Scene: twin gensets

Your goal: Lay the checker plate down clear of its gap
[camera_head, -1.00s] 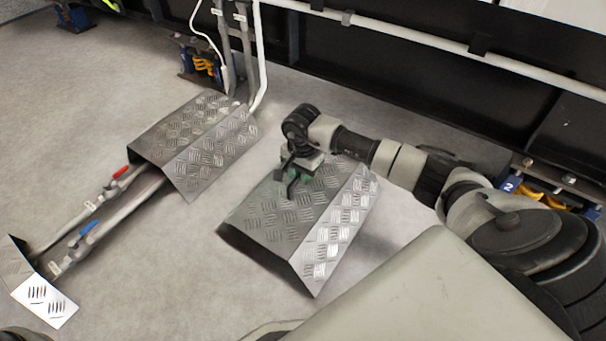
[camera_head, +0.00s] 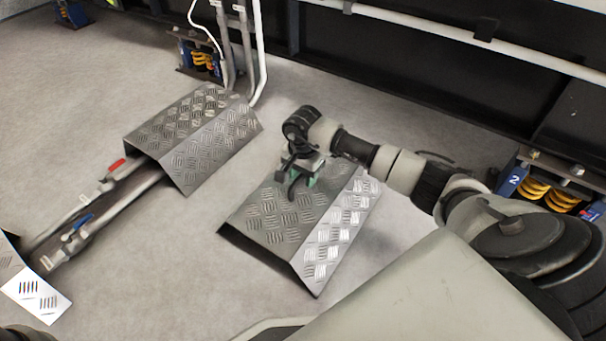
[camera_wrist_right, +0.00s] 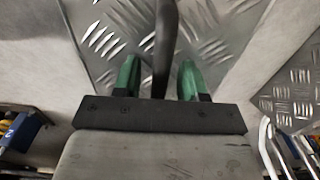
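The checker plate (camera_head: 275,219), a bent grey tread plate with a dark handle (camera_head: 291,186), lies on the floor right of the gap, apart from it. My right gripper (camera_head: 302,183) is over the plate at the handle. In the right wrist view its green fingertips (camera_wrist_right: 158,78) stand apart on either side of the dark handle (camera_wrist_right: 165,45), with a visible space at the left finger, so it looks open around it. The gap (camera_head: 100,212) shows bare pipes with a red valve lever (camera_head: 116,165) and a blue one (camera_head: 84,221). My left gripper is out of view.
A fixed checker cover (camera_head: 195,135) sits at the gap's far end, another cover piece with a white label (camera_head: 36,296) at its near end. Vertical pipes (camera_head: 240,50) and a dark frame with yellow springs (camera_head: 540,190) stand behind. Bare floor separates the plate from the gap.

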